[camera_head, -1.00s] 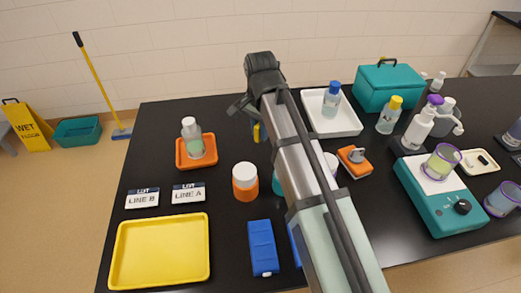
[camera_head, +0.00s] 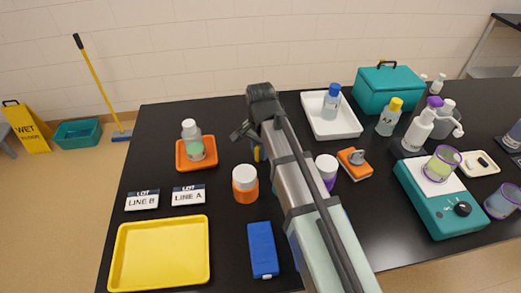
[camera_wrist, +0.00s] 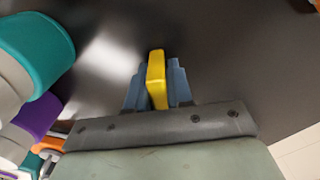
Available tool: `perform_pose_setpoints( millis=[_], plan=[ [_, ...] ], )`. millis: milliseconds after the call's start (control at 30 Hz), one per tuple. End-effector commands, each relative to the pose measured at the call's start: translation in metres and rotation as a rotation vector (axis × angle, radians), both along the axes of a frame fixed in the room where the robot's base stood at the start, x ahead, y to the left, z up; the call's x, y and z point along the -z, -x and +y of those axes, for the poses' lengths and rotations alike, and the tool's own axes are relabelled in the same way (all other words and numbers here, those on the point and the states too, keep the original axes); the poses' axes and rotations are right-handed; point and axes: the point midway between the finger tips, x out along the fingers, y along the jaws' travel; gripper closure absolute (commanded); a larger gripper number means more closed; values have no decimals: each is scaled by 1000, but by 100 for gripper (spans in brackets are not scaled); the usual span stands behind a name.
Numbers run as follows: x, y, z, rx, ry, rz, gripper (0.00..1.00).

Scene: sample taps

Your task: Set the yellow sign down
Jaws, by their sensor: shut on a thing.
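My gripper (camera_wrist: 156,85) is shut on a yellow block-like piece, the yellow sign (camera_wrist: 156,78), seen edge-on between the two blue-grey fingers in the wrist view. Its face and any lettering are hidden. In the head view a sliver of the yellow sign (camera_head: 257,154) shows at the left of my arm's end, over the black table (camera_head: 225,128). I cannot tell whether its lower edge touches the tabletop.
An orange tray (camera_head: 182,166) with a bottle, an orange jar (camera_head: 245,185) and a blue box (camera_head: 262,248) stand left of my arm. A white tray (camera_head: 348,126) and a purple-and-white jar (camera_head: 327,167) are to the right.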

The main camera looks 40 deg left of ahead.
Motion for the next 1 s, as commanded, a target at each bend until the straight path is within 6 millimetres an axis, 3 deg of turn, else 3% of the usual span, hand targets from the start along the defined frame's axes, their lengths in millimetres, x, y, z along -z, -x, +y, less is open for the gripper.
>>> perform_pose_setpoints(
  millis=[133,167,400,767,1000],
  plan=[
    [3,0,0,0,1,0,100],
    [3,0,0,0,0,0,77],
    [3,0,0,0,0,0,54],
    [-2,0,0,0,0,0,54],
    [-30,-1,1,0,-2,-1,54]
  ],
)
